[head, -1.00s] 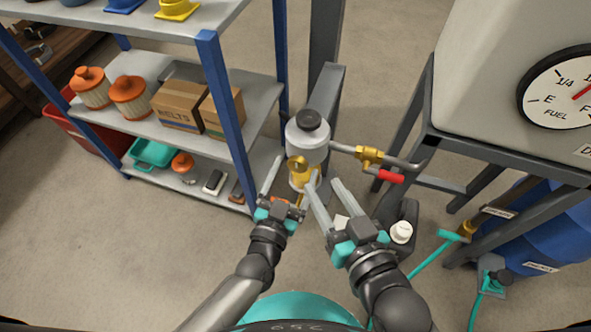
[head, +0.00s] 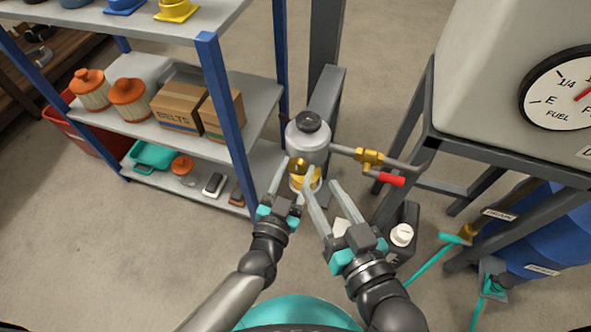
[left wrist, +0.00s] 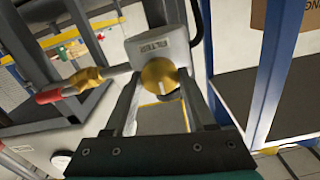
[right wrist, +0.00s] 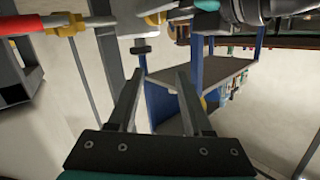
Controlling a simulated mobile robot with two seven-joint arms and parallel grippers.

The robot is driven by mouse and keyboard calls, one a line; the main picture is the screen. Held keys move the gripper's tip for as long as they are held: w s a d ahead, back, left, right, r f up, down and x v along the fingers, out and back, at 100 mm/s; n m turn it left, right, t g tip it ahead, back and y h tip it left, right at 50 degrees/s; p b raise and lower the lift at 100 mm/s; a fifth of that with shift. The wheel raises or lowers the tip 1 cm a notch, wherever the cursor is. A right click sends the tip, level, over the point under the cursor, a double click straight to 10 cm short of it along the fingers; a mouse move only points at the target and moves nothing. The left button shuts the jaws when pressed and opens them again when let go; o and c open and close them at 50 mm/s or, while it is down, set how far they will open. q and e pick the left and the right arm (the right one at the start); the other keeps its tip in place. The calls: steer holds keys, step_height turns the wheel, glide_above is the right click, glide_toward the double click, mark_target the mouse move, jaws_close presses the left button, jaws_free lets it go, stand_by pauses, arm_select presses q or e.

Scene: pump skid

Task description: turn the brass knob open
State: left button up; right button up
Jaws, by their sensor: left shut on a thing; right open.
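A grey canister marked FILTER (head: 308,140) with a black cap stands on a grey post. The brass knob (head: 298,165) is on its near side, low down; it also shows in the left wrist view (left wrist: 158,75). My left gripper (head: 290,178) is shut on the brass knob, with one finger on either side of it; the fingers partly hide it. My right gripper (head: 322,188) is open and empty just right of the left one, in front of the canister's lower part. The right wrist view shows nothing between its fingers (right wrist: 158,75).
A pipe with a brass valve (head: 369,158) and red handle (head: 391,179) runs right from the canister. A blue-post shelf (head: 222,110) stands close on the left. A dark jug with a white cap (head: 401,233) is near my right gripper. A fuel tank (head: 500,70) is at right.

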arm_select(q)
jaws_close()
